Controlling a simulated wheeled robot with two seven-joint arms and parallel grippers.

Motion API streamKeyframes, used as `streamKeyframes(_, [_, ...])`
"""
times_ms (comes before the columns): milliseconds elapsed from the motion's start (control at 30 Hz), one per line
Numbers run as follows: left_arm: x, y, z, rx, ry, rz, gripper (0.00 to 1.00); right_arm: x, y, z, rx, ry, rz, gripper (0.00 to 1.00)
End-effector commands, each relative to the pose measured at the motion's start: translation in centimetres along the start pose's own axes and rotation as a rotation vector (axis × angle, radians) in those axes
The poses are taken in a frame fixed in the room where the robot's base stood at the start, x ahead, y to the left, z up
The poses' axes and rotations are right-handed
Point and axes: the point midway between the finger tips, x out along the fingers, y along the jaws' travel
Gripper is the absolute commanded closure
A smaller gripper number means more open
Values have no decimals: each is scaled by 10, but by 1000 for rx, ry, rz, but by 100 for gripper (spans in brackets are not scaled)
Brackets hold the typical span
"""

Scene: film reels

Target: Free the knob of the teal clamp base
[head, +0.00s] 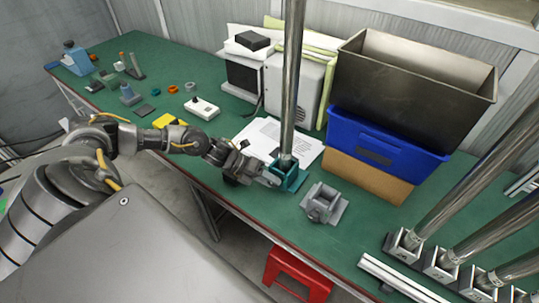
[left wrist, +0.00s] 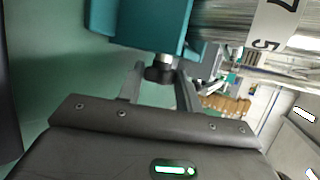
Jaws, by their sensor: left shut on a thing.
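The teal clamp base (head: 287,179) stands on the green table, and a tall shiny metal pole (head: 291,90) rises upright out of it. In the left wrist view the teal base (left wrist: 140,22) fills the top, with a dark knob (left wrist: 160,71) on a short stem below it. My left gripper (head: 268,180) reaches the base from the left. In the left wrist view its two fingers (left wrist: 160,84) are shut on the knob, one on each side. The pole (left wrist: 230,22) there carries a white number label. My right gripper is not in view.
A grey clamp base (head: 322,203) stands empty just right of the teal one. Papers (head: 258,137) lie behind. A blue bin (head: 385,143) and a dark metal bin (head: 410,85) stack at the back right. Several clamped poles (head: 470,200) stand at right. A red stool (head: 298,275) is below.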

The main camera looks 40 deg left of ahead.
Motion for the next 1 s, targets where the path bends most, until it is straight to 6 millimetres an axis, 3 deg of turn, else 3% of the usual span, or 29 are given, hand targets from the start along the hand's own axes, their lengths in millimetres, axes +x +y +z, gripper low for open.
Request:
streamKeyframes(100, [-1, 0, 1, 0, -3, 2, 88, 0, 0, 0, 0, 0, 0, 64])
streamKeyframes(133, [-1, 0, 1, 0, -3, 2, 64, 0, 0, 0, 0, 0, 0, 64])
streamKeyframes(300, [0, 0, 1, 0, -2, 1, 43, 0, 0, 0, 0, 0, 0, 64])
streamKeyframes(667, [-6, 1, 1, 1, -2, 2, 43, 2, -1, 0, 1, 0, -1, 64])
streamKeyframes(1000, [-68, 3, 0, 1, -2, 5, 43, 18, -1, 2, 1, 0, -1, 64])
